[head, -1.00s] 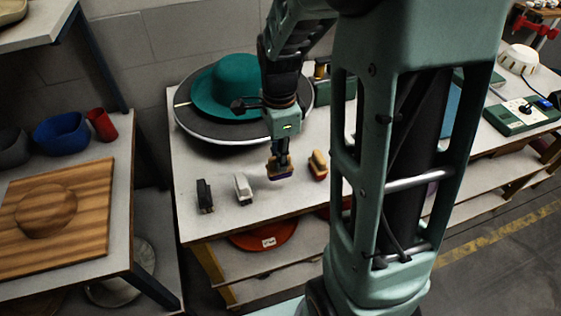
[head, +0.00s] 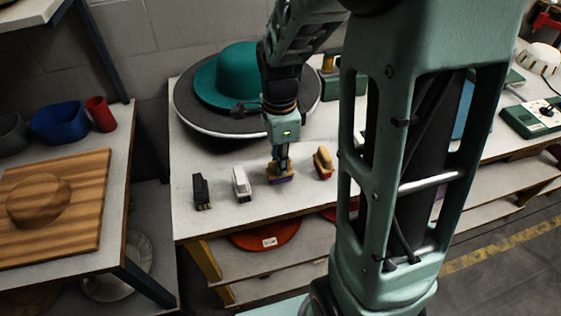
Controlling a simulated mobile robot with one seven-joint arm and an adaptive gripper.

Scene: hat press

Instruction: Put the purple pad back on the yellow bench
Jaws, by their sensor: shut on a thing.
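My gripper (head: 281,160) is shut on the purple pad (head: 282,181), which has a wooden top and a purple underside. The gripper points down and holds the pad roughly upright at the top of the yellow bench (head: 225,219), a pale top with yellow legs. The pad is between a white pad (head: 242,184) on its left and a red pad with a wooden top (head: 323,163) on its right. It looks very close to the bench top; I cannot tell whether it touches. The fingertips partly cover the pad's top.
A black pad (head: 201,191) stands at the left of the row. Behind is a teal hat (head: 222,80) on a round grey disc (head: 190,115). An orange-red disc (head: 268,235) lies on the shelf below. The bench's front strip is clear. My arm hides the bench's right part.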

